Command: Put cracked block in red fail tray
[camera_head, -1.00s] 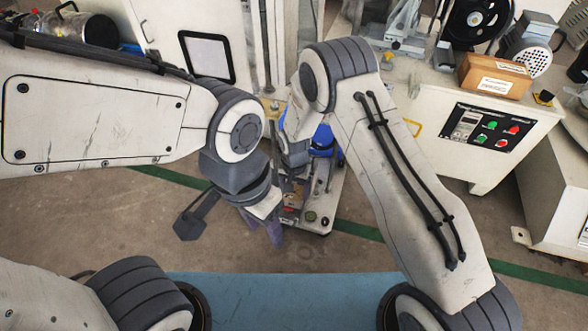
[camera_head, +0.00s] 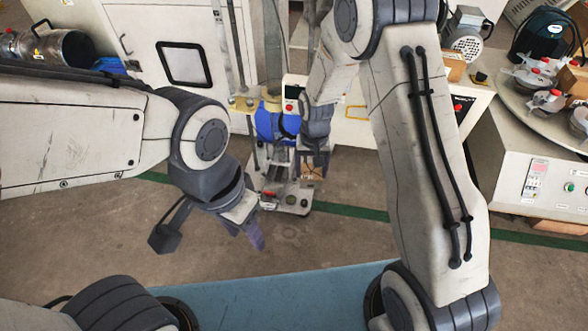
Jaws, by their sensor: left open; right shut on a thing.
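My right arm reaches forward and bends down to my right gripper (camera_head: 314,160), in front of the testing machine. A small brown block (camera_head: 311,173) shows at its fingertips, and the gripper is shut on it. The block is too small here to make out a crack. My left gripper (camera_head: 243,228) hangs open and empty over the floor, left of the machine's base. I cannot make out a red fail tray in this view.
The testing machine (camera_head: 292,200) stands at the centre, with a blue part (camera_head: 272,124) on it. A white cabinet (camera_head: 170,30) is behind it. At right is a round table (camera_head: 545,117) with several red-topped containers. The floor between is clear.

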